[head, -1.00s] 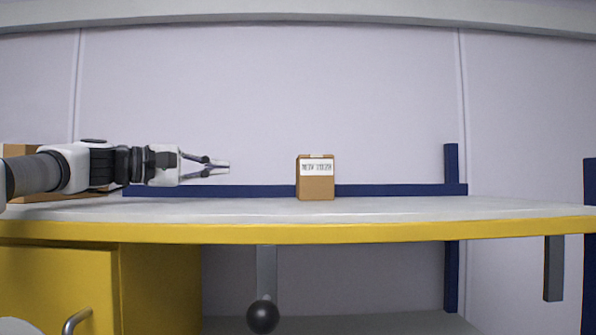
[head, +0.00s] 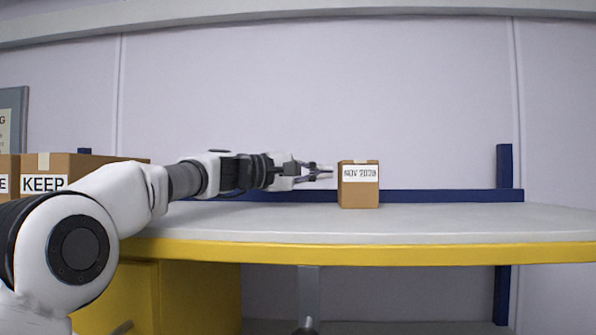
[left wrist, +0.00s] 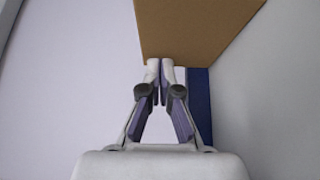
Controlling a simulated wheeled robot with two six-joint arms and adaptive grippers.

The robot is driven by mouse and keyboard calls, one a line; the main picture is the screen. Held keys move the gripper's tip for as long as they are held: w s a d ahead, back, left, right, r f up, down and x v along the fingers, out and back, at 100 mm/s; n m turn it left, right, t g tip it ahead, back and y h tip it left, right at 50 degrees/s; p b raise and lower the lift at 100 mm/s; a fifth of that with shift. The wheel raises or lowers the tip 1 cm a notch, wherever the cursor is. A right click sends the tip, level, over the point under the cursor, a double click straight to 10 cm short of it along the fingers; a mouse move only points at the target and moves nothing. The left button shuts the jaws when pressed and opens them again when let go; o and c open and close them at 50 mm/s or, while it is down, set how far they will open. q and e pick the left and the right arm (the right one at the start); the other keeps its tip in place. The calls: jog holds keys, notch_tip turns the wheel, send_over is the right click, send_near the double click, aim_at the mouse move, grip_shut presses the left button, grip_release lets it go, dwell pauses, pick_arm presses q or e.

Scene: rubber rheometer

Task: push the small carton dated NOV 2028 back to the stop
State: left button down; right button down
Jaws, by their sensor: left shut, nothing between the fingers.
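The small brown carton (head: 358,194), labelled NOV 2028, stands upright on the light grey bench top. The blue rail (head: 440,196), which looks like the stop, runs along the back behind it; any gap between them cannot be judged. My left gripper (head: 331,172) is shut and empty, its tips just left of the carton in the head view. In the left wrist view the fingertips (left wrist: 160,70) are together at the near edge of the carton's brown side (left wrist: 195,30); whether they touch is unclear. My right gripper is not in view.
Larger brown cartons (head: 90,165), one marked KEEP, stand at the left behind my arm. A blue post (head: 504,170) rises at the right end of the rail. The bench top (head: 470,222) right of the small carton is clear.

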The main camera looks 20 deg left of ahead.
aim_at(358, 179)
pick_arm(q)
jog(key=shift+s+d+r, duration=0.2)
jog(key=shift+s+d, duration=0.25)
jog(key=shift+d, duration=0.1)
jog(key=shift+w+f, duration=0.2)
jog(key=shift+w, duration=0.2)
jog(key=shift+w+d+f, duration=0.1)
jog(key=shift+d, duration=0.15)
jog(key=shift+d+b, duration=0.4)
jog(key=shift+b, duration=0.05)
jog(key=shift+s+d+r, duration=0.2)
jog(key=shift+d, duration=0.3)
